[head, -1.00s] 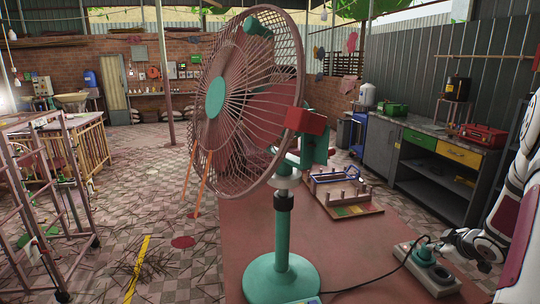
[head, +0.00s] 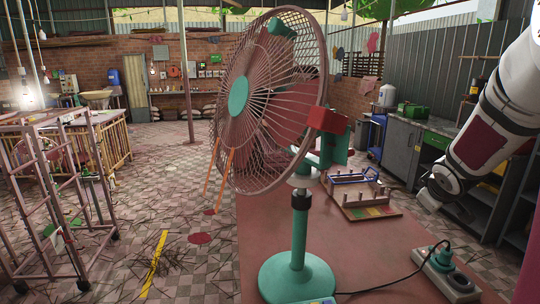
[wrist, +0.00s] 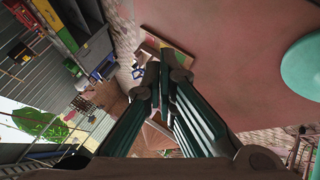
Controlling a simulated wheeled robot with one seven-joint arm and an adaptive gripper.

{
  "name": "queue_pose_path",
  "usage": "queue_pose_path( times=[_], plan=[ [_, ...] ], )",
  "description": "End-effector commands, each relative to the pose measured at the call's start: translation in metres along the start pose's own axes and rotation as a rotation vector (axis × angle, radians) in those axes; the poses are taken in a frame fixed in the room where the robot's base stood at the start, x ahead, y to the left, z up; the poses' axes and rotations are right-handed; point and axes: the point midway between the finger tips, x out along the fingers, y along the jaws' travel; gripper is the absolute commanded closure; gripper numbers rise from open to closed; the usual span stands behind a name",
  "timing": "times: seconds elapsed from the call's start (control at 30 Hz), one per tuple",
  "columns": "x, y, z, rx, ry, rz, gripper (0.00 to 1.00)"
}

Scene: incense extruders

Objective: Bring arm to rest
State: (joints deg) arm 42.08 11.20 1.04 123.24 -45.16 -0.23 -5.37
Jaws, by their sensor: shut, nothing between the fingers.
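My gripper (wrist: 162,82) shows in the wrist view with its dark green fingers drawn together and nothing between them. It is in the air, clear of the red tabletop (wrist: 225,50). My white arm (head: 490,130) hangs at the right side of the head view, above and beyond the power strip. I cannot make out the fingers in the head view.
A fan (head: 265,105) with a green base stands on the table (head: 375,245). A power strip (head: 450,278) with a plug (head: 440,257) lies at the table's right edge. A wooden rack (head: 360,197) sits farther back. A grey counter (head: 400,150) stands behind my arm.

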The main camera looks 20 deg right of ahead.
Motion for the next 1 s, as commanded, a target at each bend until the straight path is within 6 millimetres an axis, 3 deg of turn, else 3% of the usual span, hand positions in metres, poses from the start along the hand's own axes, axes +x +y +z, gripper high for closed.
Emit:
queue_pose_path(
  times=[0.03,0.1,0.27,0.43,0.6,0.8,1.0],
  plan=[
    [-0.025,-0.010,-0.016,0.015,0.003,0.004,1.00],
    [-0.057,-0.026,-0.029,0.049,-0.008,-0.002,1.00],
    [-0.128,-0.071,-0.044,0.130,-0.024,-0.047,1.00],
    [-0.200,-0.129,-0.040,0.207,-0.040,-0.145,1.00],
    [-0.266,-0.190,-0.017,0.261,-0.059,-0.289,1.00],
    [-0.319,-0.241,0.015,0.278,-0.085,-0.445,1.00],
    [-0.337,-0.259,0.029,0.279,-0.102,-0.507,1.00]
  ],
)
